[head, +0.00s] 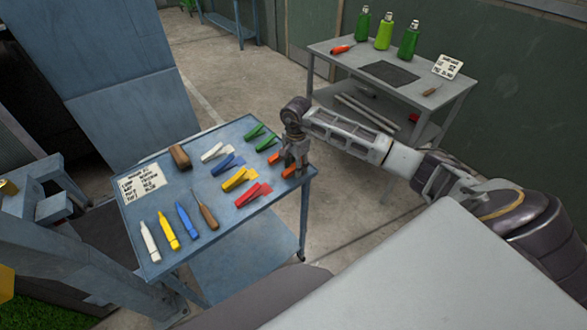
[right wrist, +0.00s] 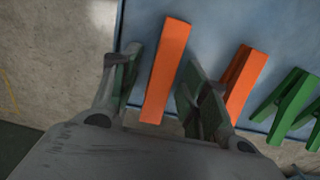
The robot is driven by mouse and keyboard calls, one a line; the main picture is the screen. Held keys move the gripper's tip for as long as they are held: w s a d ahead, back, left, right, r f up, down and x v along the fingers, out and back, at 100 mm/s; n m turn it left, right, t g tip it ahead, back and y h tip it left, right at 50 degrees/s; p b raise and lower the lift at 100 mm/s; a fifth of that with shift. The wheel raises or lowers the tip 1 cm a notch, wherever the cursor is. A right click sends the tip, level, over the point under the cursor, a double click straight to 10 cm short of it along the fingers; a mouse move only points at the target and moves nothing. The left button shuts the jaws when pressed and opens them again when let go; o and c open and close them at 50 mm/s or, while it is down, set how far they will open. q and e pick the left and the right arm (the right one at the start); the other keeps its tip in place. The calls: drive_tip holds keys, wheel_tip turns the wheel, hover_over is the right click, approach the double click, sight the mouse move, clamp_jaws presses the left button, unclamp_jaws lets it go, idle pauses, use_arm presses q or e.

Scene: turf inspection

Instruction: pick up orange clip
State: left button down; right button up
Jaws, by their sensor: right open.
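Two orange clips lie at the right edge of the blue table, partly hidden by my right gripper (head: 293,163) in the head view. One orange clip (right wrist: 166,72) shows in the right wrist view between the two open fingers of the right gripper (right wrist: 160,84), with a gap on each side. The second orange clip (right wrist: 243,78) lies just right of the right finger, which covers part of it. The right gripper is open and holds nothing. My left gripper is not in view.
The blue table (head: 160,262) also holds green clips (head: 266,143), a red clip (head: 252,194), a yellow clip (head: 238,179), a blue clip, a white clip, several markers and a label card. A grey bench (head: 330,50) with green bottles stands behind.

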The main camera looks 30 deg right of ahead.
drive_tip(key=c, duration=0.9)
drive_tip(key=shift+r, duration=0.1)
drive_tip(key=shift+r+b, duration=0.8)
drive_tip(key=shift+r, duration=4.15)
